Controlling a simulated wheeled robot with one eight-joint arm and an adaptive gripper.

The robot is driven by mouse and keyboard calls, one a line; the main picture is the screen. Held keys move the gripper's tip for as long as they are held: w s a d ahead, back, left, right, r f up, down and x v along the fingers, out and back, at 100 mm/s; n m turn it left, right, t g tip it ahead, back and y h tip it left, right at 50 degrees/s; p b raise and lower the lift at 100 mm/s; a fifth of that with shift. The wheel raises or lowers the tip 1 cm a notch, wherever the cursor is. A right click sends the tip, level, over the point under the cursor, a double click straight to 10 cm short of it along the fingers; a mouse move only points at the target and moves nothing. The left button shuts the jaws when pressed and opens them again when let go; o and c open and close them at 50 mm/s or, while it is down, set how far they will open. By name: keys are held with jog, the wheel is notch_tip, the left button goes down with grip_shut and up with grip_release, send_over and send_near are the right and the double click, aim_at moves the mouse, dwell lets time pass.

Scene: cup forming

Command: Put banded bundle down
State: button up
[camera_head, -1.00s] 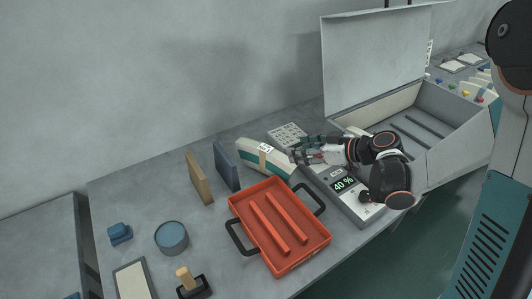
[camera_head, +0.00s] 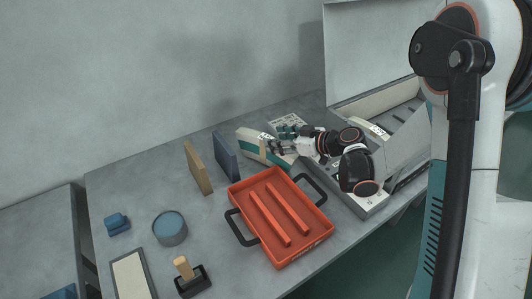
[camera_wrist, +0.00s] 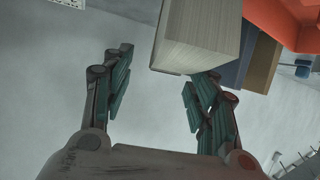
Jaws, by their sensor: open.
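The banded bundle (camera_head: 250,146), a pale stack with a dark green lower layer and a band, lies on the grey table behind the red tray. My gripper (camera_head: 282,141) is at its right end, and the fingers partly cover that end. In the wrist view, the pale layered end of the bundle (camera_wrist: 203,38) shows at the top, beyond the fingertips. My gripper (camera_wrist: 160,85) is open there. The right finger is close to the bundle's lower corner; whether it touches is unclear. The left finger is apart from it.
The red tray (camera_head: 313,227) with two raised bars stands in front of the bundle. Tan (camera_head: 199,168) and blue (camera_head: 226,158) upright boards stand to its left. A keypad (camera_head: 285,120) is behind; an open grey case (camera_head: 400,110) is at right.

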jog(key=x, duration=0.1)
jog(key=b+x, duration=0.1)
jog(key=x, duration=0.1)
jog(key=b+x, duration=0.1)
jog(key=x, duration=0.1)
jog(key=shift+s+a+f, duration=0.1)
jog(key=shift+s, duration=0.15)
grip_shut()
